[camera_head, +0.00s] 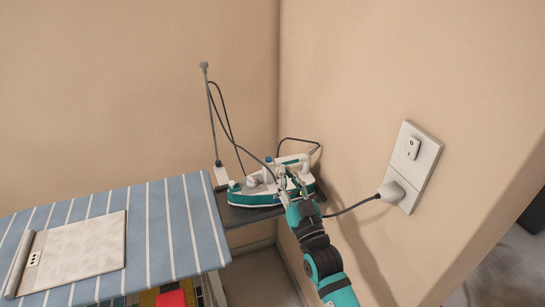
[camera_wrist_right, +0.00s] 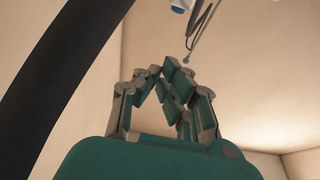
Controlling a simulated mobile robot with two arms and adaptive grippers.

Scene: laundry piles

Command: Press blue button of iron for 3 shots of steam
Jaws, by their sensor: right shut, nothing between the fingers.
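The white and teal iron (camera_head: 247,191) rests on a dark stand at the right end of the ironing board in the head view. A small blue spot, likely its blue button (camera_head: 268,159), shows at the front of its handle. My right gripper (camera_head: 286,177) is in front of the iron's near side and hides part of it; I cannot tell whether it touches. The right wrist view shows its fingers (camera_wrist_right: 172,75) closed together and empty. A white part with blue (camera_wrist_right: 182,4), probably of the iron, shows at that view's top edge. My left gripper is out of view.
The striped ironing board (camera_head: 165,235) holds a folded pale cloth (camera_head: 85,255). A thin upright rod (camera_head: 212,115) with a cord stands behind the iron. A black cable runs to a plug (camera_head: 390,192) in the wall socket (camera_head: 425,160). The wall is close on the right.

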